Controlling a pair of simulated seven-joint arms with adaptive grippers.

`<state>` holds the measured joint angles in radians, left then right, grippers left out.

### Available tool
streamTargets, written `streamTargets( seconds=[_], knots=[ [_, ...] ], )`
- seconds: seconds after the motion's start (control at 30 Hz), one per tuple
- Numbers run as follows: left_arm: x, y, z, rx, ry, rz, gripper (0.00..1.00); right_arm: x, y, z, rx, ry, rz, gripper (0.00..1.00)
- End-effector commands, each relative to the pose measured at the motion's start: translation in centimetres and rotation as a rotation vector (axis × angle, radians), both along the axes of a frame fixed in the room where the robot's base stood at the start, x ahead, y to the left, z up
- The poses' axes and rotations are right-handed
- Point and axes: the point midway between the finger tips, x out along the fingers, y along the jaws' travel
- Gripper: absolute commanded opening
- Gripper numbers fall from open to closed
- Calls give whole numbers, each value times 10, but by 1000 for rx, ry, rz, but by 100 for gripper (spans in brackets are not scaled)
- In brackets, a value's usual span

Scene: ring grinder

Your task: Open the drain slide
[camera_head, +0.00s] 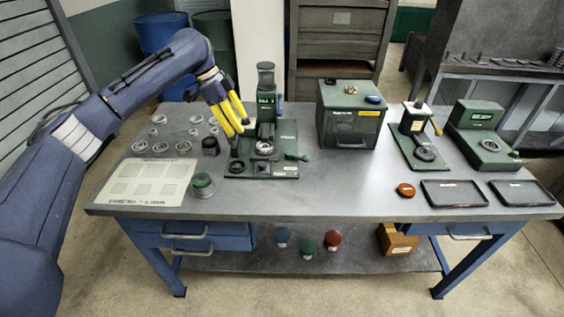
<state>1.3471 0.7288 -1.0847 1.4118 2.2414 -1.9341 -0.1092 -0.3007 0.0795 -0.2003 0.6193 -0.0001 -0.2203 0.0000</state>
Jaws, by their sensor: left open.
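The green ring grinder (266,83) stands upright at the middle-left of the table, with a round metal ring seat on its base plate (283,171). A small green-handled part (298,157) sticks out at the right of the base; I cannot tell whether it is the drain slide. My left gripper (236,127) has yellow fingers, apart and pointing down, just left of the grinder column and above the left side of its base. It looks empty. It hides part of the grinder's left side. My right gripper is not in view.
Several metal rings (154,144) lie at the back left. A marked pale board (147,183) and a green-topped round pot (202,184) are at the front left. A green box (350,117), two more green devices and two dark trays (454,193) stand right.

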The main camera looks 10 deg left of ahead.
Motion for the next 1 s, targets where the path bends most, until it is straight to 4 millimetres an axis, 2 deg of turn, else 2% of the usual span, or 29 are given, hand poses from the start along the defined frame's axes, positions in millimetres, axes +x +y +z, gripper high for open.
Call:
streamTargets(
  seconds=[0.1,0.27,0.8,1.0],
  knots=[
    [-2,4,-2,-5,0,-7,47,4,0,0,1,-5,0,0],
    [-1,-1,-17,-5,1,-8,47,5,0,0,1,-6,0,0],
    [6,-38,-106,-6,1,-6,47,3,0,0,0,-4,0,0],
    [8,-49,-133,-5,0,-7,47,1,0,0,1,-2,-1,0]
  ],
)
